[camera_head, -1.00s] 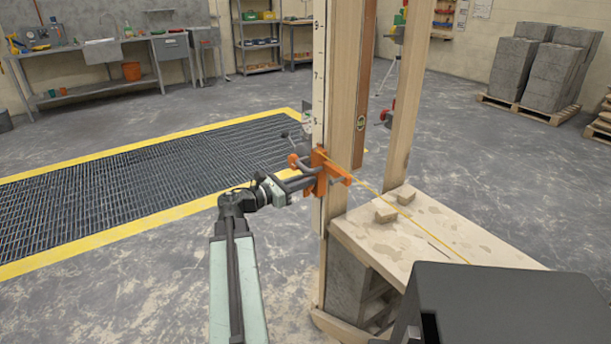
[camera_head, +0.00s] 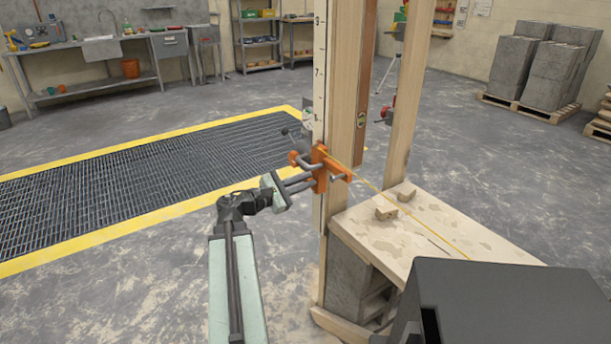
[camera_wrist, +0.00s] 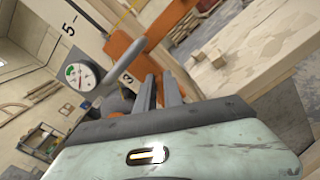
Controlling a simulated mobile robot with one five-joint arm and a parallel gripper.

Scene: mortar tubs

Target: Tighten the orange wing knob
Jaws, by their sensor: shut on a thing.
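An orange clamp (camera_head: 322,170) sits on the upright wooden post; it also shows at the top of the wrist view (camera_wrist: 124,48). A grey rod (camera_wrist: 127,66) sticks out from it, and a rounded orange piece (camera_head: 293,158) shows at its left in the head view. My gripper (camera_head: 313,183) reaches the clamp from the left, its two dark fingers side by side at the clamp's face. In the wrist view the fingers (camera_wrist: 158,90) point toward the clamp. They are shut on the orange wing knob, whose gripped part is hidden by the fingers.
The tall wooden post (camera_head: 345,90) carries a numbered scale. A yellow string (camera_head: 400,210) runs from the clamp over a wooden board (camera_head: 430,230) with small blocks. Open floor and a grating (camera_head: 140,175) lie left.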

